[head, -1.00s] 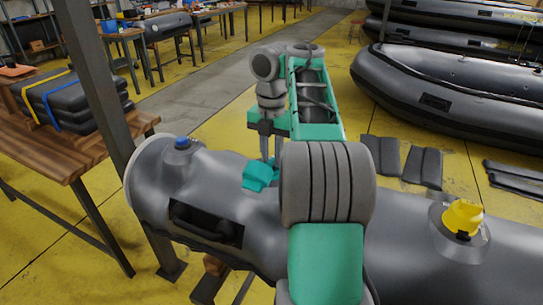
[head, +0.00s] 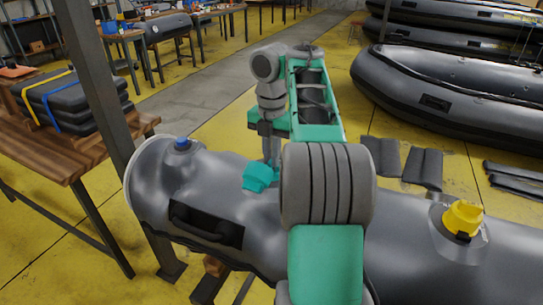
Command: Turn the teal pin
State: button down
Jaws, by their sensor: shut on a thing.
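The teal pin (head: 258,177) sits on top of the grey inflatable tube (head: 400,236), left of my forearm. It is a small, faceted teal piece. My gripper (head: 270,162) points down at its far right side, with its fingers close together and shut on the pin. The exact contact between fingers and pin is too small to make out. My arm hides the part of the tube to the right of the pin.
A blue-capped valve (head: 182,144) stands at the tube's left end, and a yellow knob (head: 463,217) at its right. A black handle (head: 207,223) is on the near side. A dark post (head: 92,75) rises at left. A wooden bench (head: 75,150) holds strapped grey bundles.

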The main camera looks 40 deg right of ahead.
jog(key=m, duration=0.4)
jog(key=shift+m, duration=0.3)
jog(key=m, duration=0.4)
jog(key=shift+s+b, duration=0.1)
jog(key=shift+b, duration=0.3)
jog(key=m, duration=0.5)
jog(key=shift+s+a+m, duration=0.1)
jog(key=shift+m, duration=1.7)
jog(key=c, duration=1.5)
grip_release()
